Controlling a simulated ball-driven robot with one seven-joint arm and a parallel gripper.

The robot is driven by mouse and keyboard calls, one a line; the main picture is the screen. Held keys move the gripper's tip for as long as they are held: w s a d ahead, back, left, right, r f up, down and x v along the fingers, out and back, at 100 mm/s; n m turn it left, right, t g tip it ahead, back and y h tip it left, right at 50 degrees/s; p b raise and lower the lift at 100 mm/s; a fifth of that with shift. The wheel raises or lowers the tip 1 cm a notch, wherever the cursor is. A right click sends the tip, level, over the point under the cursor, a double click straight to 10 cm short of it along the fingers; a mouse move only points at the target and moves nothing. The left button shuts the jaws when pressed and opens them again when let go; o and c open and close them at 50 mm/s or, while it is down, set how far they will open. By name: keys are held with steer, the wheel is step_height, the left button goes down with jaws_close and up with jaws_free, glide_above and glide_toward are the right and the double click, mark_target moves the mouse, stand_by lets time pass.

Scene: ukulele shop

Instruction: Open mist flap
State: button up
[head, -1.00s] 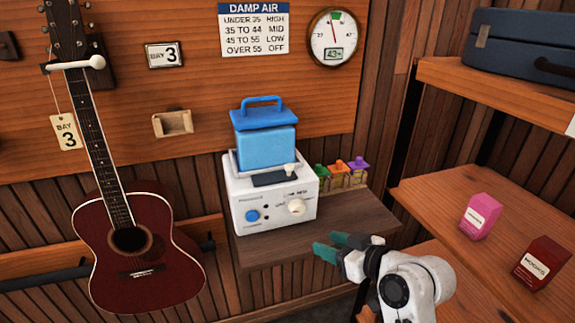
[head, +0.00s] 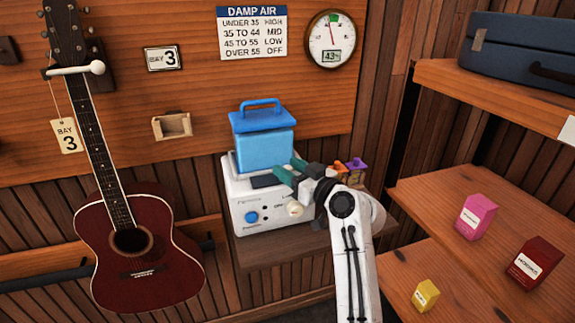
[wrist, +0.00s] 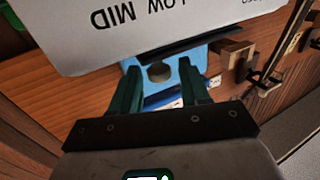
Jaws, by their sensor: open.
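The mist machine is a white box (head: 242,205) on a wooden shelf. A blue knob (head: 251,217) and a cream dial (head: 294,209) are on its front. A dark flap (head: 265,181) lies on its top, in front of the blue tank (head: 265,150). My gripper (head: 289,171) is open above the right side of the machine's top, near the flap's right end. My gripper's fingers cover that end in the head view. In the wrist view, my gripper (wrist: 159,65) has its two green fingers apart. A dark strip (wrist: 180,45), likely the flap, lies beyond the fingertips.
Orange (head: 340,166) and purple (head: 356,165) topped bottles stand right of the machine, partly behind my gripper. A red guitar (head: 140,262) hangs at left. Pink (head: 477,216), dark red (head: 537,262) and yellow (head: 426,296) boxes sit on the right shelves.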

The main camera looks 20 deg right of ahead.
steer(key=shift+w+a, duration=0.25)
steer(key=shift+w, duration=0.3)
steer(key=shift+c, duration=0.4)
jaws_close()
